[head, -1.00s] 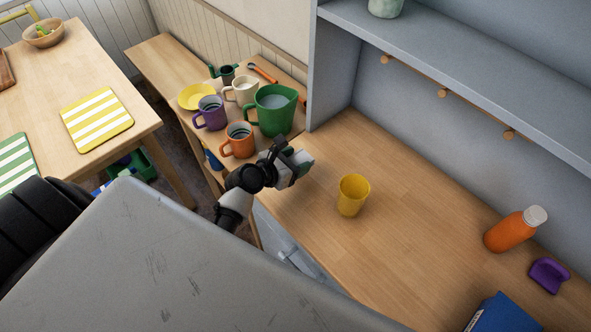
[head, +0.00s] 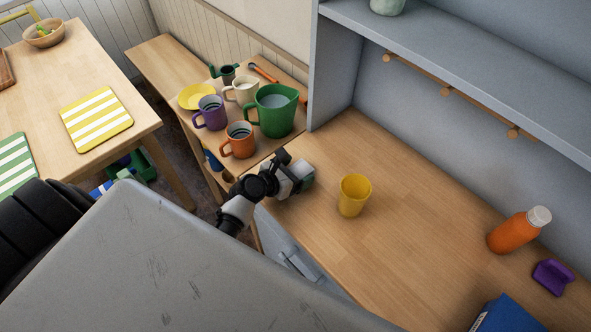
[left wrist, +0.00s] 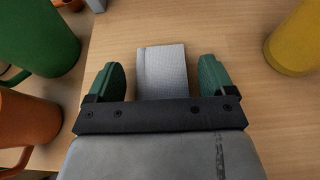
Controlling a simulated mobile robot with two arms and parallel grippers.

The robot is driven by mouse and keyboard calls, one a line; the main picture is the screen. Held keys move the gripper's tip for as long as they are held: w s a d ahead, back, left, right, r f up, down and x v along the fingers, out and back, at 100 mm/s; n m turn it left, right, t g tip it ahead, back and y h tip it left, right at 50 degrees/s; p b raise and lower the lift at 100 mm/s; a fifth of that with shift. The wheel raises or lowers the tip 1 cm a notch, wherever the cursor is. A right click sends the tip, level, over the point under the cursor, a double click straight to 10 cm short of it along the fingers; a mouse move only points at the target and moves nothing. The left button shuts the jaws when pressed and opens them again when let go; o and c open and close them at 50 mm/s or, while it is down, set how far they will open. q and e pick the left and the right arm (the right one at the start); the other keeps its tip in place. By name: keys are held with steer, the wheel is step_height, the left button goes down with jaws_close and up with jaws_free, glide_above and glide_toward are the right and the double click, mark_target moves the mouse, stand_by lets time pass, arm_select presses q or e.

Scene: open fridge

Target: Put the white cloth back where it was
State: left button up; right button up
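In the head view my left gripper (head: 300,178) is low over the left end of the wooden counter (head: 400,240), between the mugs and the yellow cup. The cloth is hard to make out there. My right gripper is not in view.
A yellow cup (head: 354,196) stands right of the gripper. A green pitcher (head: 274,112), an orange mug (head: 239,140) and a purple mug (head: 210,113) stand close behind and left. An orange bottle (head: 514,231) is far right. The counter's middle is clear.

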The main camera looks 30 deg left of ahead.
arm_select(q)
steer(key=shift+r, duration=0.2)
steer(key=shift+s+a, duration=0.15)
steer(key=shift+s, duration=0.2)
steer(key=v, duration=1.1)
steer(key=shift+s+r, duration=0.15)
